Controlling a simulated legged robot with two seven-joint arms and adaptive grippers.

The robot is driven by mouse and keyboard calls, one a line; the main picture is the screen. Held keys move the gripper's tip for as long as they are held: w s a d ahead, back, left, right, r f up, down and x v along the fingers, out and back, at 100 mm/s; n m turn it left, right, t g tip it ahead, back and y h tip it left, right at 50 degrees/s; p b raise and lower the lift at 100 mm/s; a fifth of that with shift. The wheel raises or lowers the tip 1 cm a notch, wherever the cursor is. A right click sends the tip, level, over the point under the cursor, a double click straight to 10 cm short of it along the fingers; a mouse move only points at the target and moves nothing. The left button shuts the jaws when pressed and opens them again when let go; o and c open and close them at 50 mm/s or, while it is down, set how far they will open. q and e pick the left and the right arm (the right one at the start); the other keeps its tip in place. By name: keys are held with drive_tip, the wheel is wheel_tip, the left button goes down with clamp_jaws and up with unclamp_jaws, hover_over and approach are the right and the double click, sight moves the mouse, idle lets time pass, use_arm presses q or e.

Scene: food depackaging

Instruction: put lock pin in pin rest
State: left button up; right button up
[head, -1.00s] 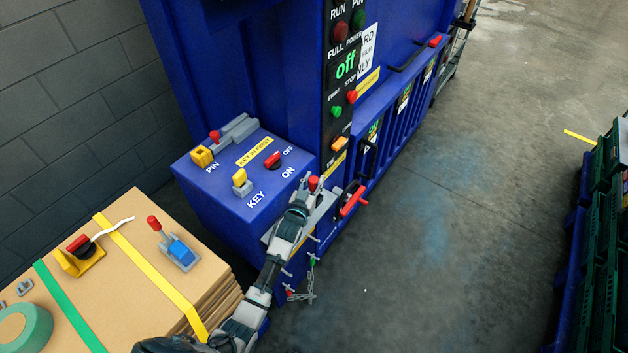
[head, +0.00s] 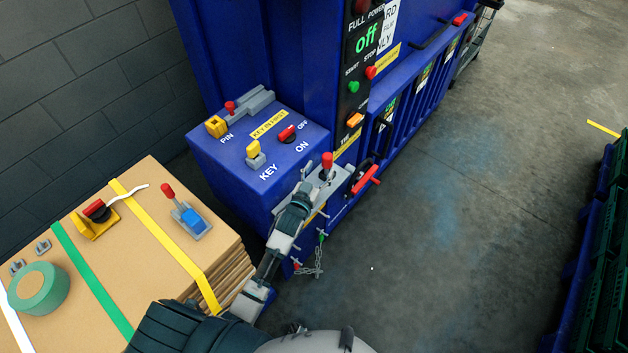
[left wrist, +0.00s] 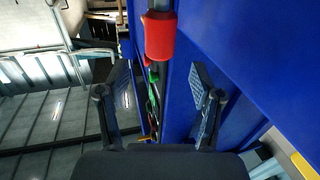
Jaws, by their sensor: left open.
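A red-knobbed pin (head: 327,160) stands upright at a grey bracket (head: 340,184) on the near right corner of the blue control box. My left gripper (head: 312,182) is right beside it, reaching from below. In the left wrist view a red knob (left wrist: 159,38) hangs ahead of and between the spread fingers of the left gripper (left wrist: 160,85), which look apart from it. The word PIN is printed on the box top beside a yellow block (head: 216,126) and a grey holder (head: 252,100) with a red knob. I cannot tell which is the pin rest. My right gripper is out of view.
The blue box (head: 215,160) also carries a yellow key piece (head: 254,153) and a red switch (head: 287,133). A red handle (head: 366,180) juts out on the right. A cardboard stack (head: 150,245) is at left. Open floor (head: 450,230) lies right.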

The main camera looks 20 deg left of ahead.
use_arm(q)
drive_tip(key=s, duration=0.5)
drive_tip(key=shift+s+a, duration=0.2)
drive_tip(key=shift+a, duration=0.05)
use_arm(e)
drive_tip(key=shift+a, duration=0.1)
use_arm(q)
drive_tip(key=shift+s+f, duration=0.1)
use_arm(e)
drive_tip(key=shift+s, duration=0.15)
